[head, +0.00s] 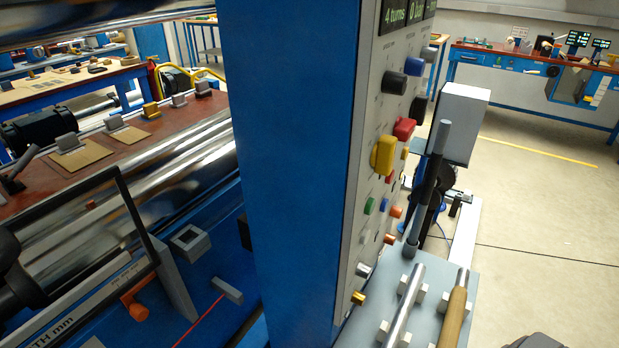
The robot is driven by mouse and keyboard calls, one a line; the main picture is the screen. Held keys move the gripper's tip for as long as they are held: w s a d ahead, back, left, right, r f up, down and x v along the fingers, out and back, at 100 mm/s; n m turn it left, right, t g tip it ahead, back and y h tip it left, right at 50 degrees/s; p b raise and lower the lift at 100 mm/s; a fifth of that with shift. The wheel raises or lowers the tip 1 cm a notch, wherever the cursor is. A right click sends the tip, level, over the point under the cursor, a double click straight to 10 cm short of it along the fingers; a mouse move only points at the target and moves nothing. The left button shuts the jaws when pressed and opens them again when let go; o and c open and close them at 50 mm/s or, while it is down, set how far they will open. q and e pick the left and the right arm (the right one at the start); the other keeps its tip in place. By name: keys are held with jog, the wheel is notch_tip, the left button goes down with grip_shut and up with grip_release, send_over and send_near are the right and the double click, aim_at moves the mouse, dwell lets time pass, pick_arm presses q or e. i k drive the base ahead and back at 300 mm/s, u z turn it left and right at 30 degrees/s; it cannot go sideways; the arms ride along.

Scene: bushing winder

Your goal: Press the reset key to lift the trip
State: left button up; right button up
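A control panel (367,175) stands on the right face of a tall blue cabinet (290,180) and is seen at a steep angle. It carries a large yellow button (384,156), a red button (404,129), a black knob (394,83) and a blue knob (415,65). Lower down are small green (369,206), blue (383,205) and orange (396,212) keys. Their labels are too small to read, so I cannot tell which one is the reset key. Displays (395,15) at the top read "4 turns" and "0 bar". Neither gripper can be made out.
A grey shelf (450,325) below the panel holds a metal rod (404,305), a wooden-handled tool (454,312) and an upright dark lever (430,190). Winder rollers (190,165) lie left of the cabinet. Open floor (545,215) lies to the right, before a blue workbench (500,62).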

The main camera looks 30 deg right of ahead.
aim_at(384, 206)
jog(key=z, duration=1.55)
